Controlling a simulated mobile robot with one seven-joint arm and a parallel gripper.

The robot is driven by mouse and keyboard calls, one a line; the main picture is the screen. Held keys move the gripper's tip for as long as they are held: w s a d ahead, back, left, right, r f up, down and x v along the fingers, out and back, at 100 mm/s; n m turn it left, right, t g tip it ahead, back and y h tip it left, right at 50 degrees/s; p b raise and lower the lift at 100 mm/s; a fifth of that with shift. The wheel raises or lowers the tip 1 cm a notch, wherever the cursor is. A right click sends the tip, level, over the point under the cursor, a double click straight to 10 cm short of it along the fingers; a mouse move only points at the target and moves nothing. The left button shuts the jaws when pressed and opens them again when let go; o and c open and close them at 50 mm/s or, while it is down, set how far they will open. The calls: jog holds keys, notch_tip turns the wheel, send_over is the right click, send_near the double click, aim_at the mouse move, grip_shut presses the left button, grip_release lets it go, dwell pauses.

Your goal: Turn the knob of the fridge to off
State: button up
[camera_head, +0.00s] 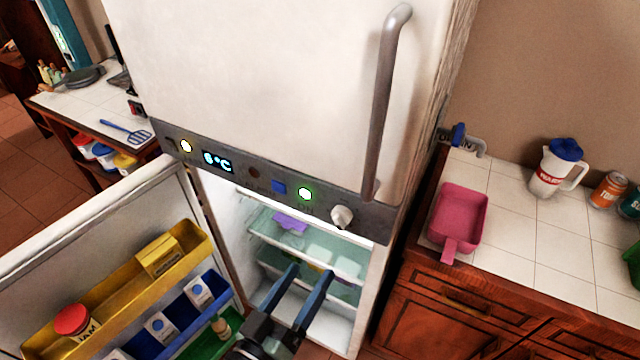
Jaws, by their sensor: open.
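The white fridge (270,60) stands in the middle with a dark control panel (233,171) across it. The round silver knob (342,216) is at the panel's right end. The panel also has a lit display (217,161) reading 6°C, a yellowish light at the left, a blue button (279,187) and a green-ringed light (305,193). My gripper (303,277) is open and empty, low in front of the open lower compartment. It is below the knob and apart from it.
The lower fridge door (95,225) is swung open to the left, with a yellow shelf (190,240) and blue shelf. A long vertical handle (385,100) is above the knob. On the right counter are a pink tray (460,213), a white pitcher (556,168) and cans.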

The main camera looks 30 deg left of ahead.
aim_at(338, 226)
jog(key=w+p, duration=0.2)
jog(key=w, duration=0.3)
jog(key=w+p, duration=0.2)
jog(key=w, duration=0.3)
jog(key=shift+w+d, duration=0.2)
jog(key=shift+w, duration=0.2)
jog(key=shift+w+f, duration=0.15)
jog(key=shift+w, duration=0.5)
grip_shut()
